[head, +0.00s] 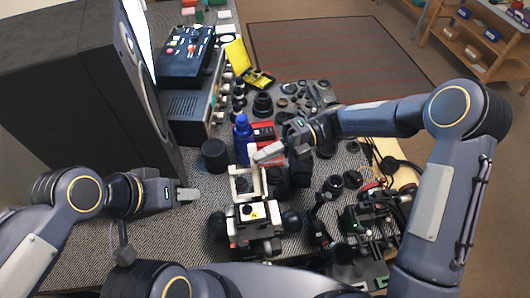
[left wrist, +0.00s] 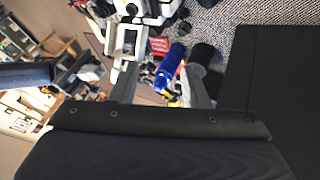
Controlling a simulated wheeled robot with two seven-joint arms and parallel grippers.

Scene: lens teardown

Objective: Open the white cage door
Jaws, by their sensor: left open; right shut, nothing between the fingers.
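The white cage (head: 235,186) is an open-looking white frame standing up from a small white-and-black device (head: 247,215) in the middle of the table. The frame also shows in the left wrist view (left wrist: 128,44). I cannot tell its door from the rest of the frame. My right gripper (head: 262,154) is shut and empty at the upper end of the frame; whether it touches is unclear. My left gripper (head: 190,194) is open and empty, to the left of the cage and apart from it. Its two fingers show in the left wrist view (left wrist: 160,90).
A blue bottle (head: 242,140) and a black cylinder (head: 215,154) stand behind the cage. A large black speaker (head: 75,90) fills the left side. Lenses and camera parts crowd the right. Bare grey tabletop (head: 165,222) lies around my left gripper.

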